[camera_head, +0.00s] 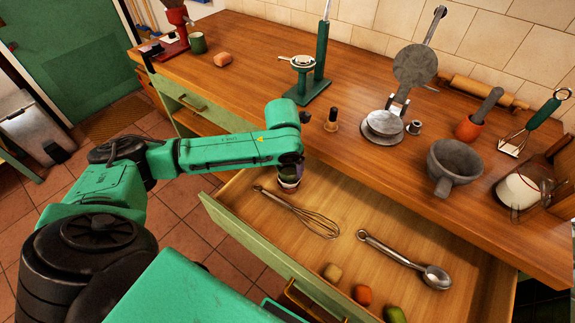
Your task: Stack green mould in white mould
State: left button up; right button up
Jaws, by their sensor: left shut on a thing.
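My left gripper (293,167) points down over the far left corner of the open drawer, shut on the small dark green mould (289,173). The white mould (288,184) is directly below it and looks like a small pale cup. The green mould appears at or just inside the white one's rim. The fingers and wrist hide part of both, so I cannot tell if it is fully seated. My right gripper is not in view.
The open drawer (258,240) also holds a whisk (300,213), a metal spoon (405,260) and several small coloured lumps near its front. On the counter (260,95) above stand a green press stand (315,75), a waffle iron (400,90) and a grey mortar (453,163).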

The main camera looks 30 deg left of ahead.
pick_arm(q)
jog(key=shift+f, duration=0.2)
jog(key=o, duration=1.3)
jog(key=shift+r, duration=0.3)
jog(key=v, duration=1.2)
jog(key=shift+p, duration=0.35)
